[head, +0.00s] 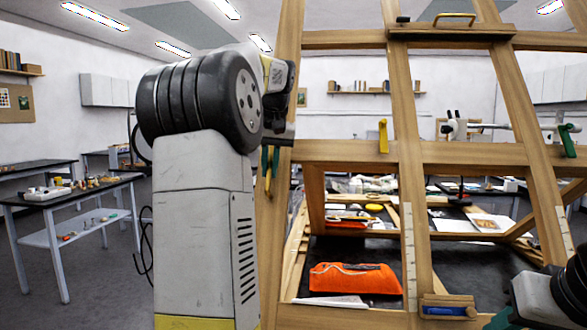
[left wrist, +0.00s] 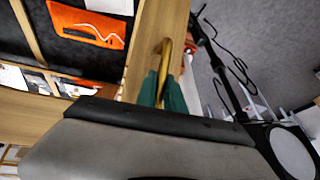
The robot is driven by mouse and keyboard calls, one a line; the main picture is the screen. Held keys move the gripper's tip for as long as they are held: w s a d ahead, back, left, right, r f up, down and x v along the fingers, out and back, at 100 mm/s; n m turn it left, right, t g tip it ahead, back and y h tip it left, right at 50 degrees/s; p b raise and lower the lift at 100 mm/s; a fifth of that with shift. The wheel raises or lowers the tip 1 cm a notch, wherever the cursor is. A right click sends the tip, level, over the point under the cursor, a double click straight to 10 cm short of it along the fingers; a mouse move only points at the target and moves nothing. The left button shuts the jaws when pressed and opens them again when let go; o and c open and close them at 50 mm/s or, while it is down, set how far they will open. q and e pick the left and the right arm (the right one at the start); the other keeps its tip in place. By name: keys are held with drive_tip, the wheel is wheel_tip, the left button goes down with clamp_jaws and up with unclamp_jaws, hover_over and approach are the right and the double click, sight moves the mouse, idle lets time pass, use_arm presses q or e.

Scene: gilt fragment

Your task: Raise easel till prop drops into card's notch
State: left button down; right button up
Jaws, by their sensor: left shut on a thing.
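The easel (head: 405,110) is a large wooden frame of posts and crossbars, standing tilted over a dark table. My left gripper (head: 269,172) has green fingertips and is at the easel's left post. In the left wrist view its fingers (left wrist: 162,92) are shut on a curved brass handle (left wrist: 166,58) beside the wood. My right gripper (head: 500,318) shows only as a green tip and part of the wrist at the lower right; its jaws are not clear. I cannot pick out the prop or the card's notch.
An orange cloth (head: 352,279) lies on the dark table under the frame. A blue-and-wood block (head: 447,306) sits low on the frame. A yellow clip (head: 383,136) is on the middle crossbar. A side table (head: 75,190) stands at left, with bare floor around it.

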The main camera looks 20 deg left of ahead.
use_arm(q)
drive_tip(key=shift+s, duration=0.1)
drive_tip(key=s+d+r+t, duration=0.1)
drive_tip(key=s+r+t, duration=0.1)
drive_tip(key=s, duration=0.5)
drive_tip(key=shift+s+d+r, duration=0.3)
drive_tip(key=shift+s+d, duration=0.1)
drive_tip(key=shift+y, duration=0.3)
drive_tip(key=c, duration=1.5)
unclamp_jaws()
drive_tip(key=shift+o, duration=0.2)
drive_tip(key=v, duration=0.7)
drive_tip(key=shift+s+r, duration=0.2)
drive_tip(key=shift+r, duration=0.1)
drive_tip(key=shift+d, duration=0.1)
